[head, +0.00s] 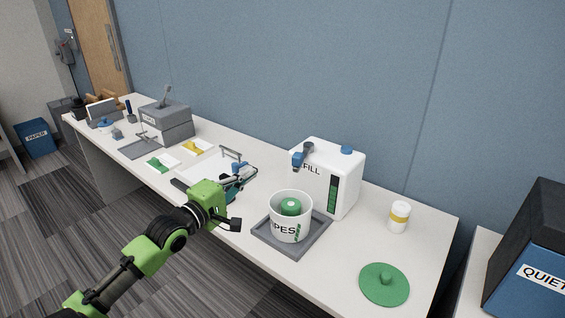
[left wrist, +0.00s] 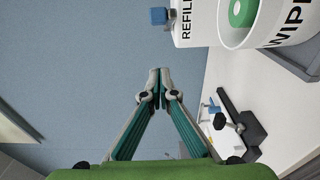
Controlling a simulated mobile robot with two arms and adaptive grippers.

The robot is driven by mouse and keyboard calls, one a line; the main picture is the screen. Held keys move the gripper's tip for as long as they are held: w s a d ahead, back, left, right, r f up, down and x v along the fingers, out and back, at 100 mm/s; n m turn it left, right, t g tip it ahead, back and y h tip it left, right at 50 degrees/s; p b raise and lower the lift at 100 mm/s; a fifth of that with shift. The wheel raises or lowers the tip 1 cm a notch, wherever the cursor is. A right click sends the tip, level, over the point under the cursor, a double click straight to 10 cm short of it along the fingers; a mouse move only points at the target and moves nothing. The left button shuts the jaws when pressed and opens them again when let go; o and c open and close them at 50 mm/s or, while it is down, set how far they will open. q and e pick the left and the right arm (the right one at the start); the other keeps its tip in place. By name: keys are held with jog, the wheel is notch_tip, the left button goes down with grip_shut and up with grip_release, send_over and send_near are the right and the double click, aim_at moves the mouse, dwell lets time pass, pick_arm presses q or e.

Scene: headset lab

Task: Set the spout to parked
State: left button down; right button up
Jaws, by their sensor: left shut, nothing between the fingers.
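The white refill machine (head: 335,178), marked "FILL" in the visible part of its label, stands at the back of the table. Its spout (head: 300,158), dark grey with a blue end, sticks out at the machine's upper left. In the left wrist view a blue block, seemingly the spout's end (left wrist: 158,15), shows beside the "REFILL" label at the top. My left gripper (head: 253,171) is shut and empty, left of the machine and apart from the spout. In the left wrist view its fingertips (left wrist: 160,71) meet against blue wall. My right gripper is not in view.
A white wipes canister (head: 291,230) with a green roll inside stands on a grey tray (head: 265,238) before the machine. A green lid (head: 384,284) and a yellow-banded white jar (head: 398,217) are to the right. A stand with a dark arm lies near my left gripper.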

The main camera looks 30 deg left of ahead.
aim_at(303, 153)
pick_arm(q)
jog(key=w+d+p, duration=0.3)
jog(key=w+d, duration=0.1)
jog(key=w, duration=0.6)
jog(key=shift+w, duration=0.4)
jog(key=shift+d+y, duration=0.15)
jog(key=shift+y, duration=0.25)
